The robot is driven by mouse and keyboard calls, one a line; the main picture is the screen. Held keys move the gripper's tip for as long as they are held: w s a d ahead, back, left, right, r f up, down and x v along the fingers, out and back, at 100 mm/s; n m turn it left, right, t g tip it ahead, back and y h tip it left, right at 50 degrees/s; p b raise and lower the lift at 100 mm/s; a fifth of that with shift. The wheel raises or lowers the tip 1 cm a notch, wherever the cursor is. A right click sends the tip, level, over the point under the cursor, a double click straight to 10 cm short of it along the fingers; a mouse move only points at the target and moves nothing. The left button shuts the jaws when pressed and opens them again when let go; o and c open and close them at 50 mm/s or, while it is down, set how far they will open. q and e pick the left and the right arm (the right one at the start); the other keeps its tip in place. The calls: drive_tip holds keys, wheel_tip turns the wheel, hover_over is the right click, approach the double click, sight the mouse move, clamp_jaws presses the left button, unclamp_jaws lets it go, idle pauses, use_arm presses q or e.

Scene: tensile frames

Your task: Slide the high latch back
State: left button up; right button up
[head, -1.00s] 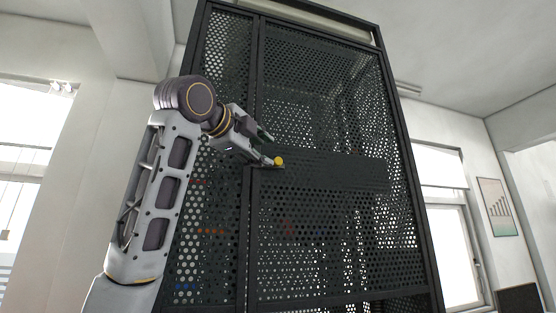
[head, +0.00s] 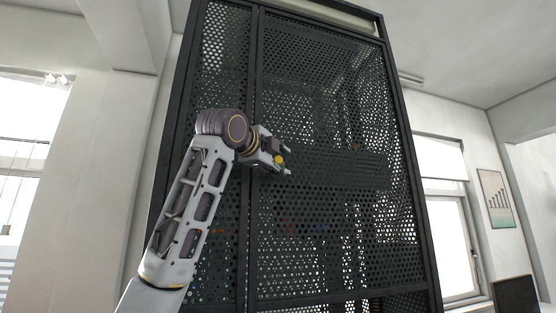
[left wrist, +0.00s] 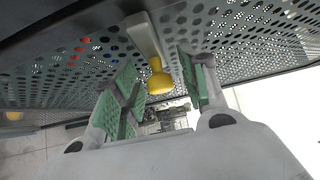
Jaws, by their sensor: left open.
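The high latch shows as a yellow knob (head: 279,160) at the door edge of a dark perforated cabinet (head: 320,205). In the left wrist view the yellow knob (left wrist: 158,82) stands out from a pale grey bar (left wrist: 146,38) on the perforated panel. My left gripper (head: 285,159) is open, with its fingertips around the knob. In the left wrist view its green-padded fingers (left wrist: 160,90) lie on either side of the knob, with visible gaps to both. Most of the latch is hidden by the gripper in the head view. My right gripper is not seen.
The cabinet has a dark upright frame post (head: 246,220) beside the door. A window (head: 445,220) and a wall chart (head: 495,198) are at the right, well away. The space in front of the door is clear apart from my left arm.

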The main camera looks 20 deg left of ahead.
use_arm(q)
clamp_jaws()
drive_tip(key=shift+s, duration=0.1)
idle(0.3)
